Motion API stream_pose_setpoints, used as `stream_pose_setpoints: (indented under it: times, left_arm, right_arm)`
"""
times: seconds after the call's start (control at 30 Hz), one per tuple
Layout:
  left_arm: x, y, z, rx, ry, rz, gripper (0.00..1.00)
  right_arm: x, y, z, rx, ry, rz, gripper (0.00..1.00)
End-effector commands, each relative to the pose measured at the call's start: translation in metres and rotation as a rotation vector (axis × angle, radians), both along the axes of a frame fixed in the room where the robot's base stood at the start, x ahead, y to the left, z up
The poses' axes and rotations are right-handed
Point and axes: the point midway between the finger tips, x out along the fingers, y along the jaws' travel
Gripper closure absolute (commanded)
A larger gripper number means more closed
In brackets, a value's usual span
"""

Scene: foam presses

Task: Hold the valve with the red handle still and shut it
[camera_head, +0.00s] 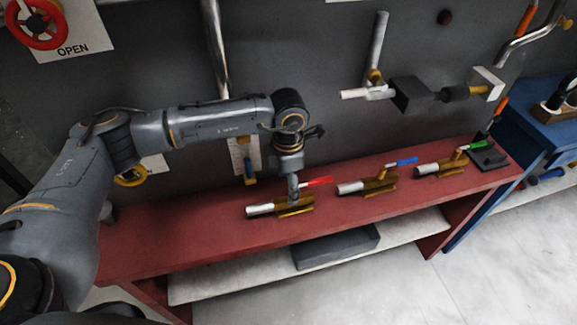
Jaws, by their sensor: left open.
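The valve with the red handle (318,181) lies on the red bench; its brass body (297,208) has a pale pipe end (259,210) to the left. The red handle points right, roughly along the body. My left gripper (293,192) reaches down over this valve, just left of the red handle. It is open, with its fingers small and close to the valve's stem; I cannot tell whether they touch it. The gripper hides part of the valve's middle. My right gripper is not in view.
A blue-handled valve (380,182) and a green-handled valve (444,166) lie farther right on the red bench (190,235). Pipes (377,48) and a red wheel (38,20) are on the dark wall behind. A blue table (533,125) stands at the right. The bench's front strip is clear.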

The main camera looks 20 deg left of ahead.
Motion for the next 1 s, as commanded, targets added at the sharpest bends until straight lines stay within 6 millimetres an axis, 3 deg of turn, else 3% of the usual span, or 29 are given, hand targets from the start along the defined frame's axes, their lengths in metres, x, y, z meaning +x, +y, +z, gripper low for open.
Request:
stream_pose_setpoints:
  times: [0.2,0.4,0.8,0.87,1.0]
  left_arm:
    - [-0.001,-0.001,-0.041,0.0,0.002,0.0,0.26]
    - [0.0,-0.001,-0.065,-0.001,0.0,0.0,0.26]
    - [0.0,-0.001,-0.074,-0.002,0.0,-0.001,0.26]
    - [0.0,-0.001,-0.074,-0.002,0.0,-0.001,0.35]
    - [0.0,-0.001,-0.074,-0.002,0.0,-0.001,0.63]
  right_arm:
    - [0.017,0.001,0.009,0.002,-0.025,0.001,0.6]
    - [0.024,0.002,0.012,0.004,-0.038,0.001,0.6]
    - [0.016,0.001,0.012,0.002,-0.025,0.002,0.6]
    - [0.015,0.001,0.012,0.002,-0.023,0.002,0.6]
    - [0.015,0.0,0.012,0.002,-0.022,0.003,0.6]
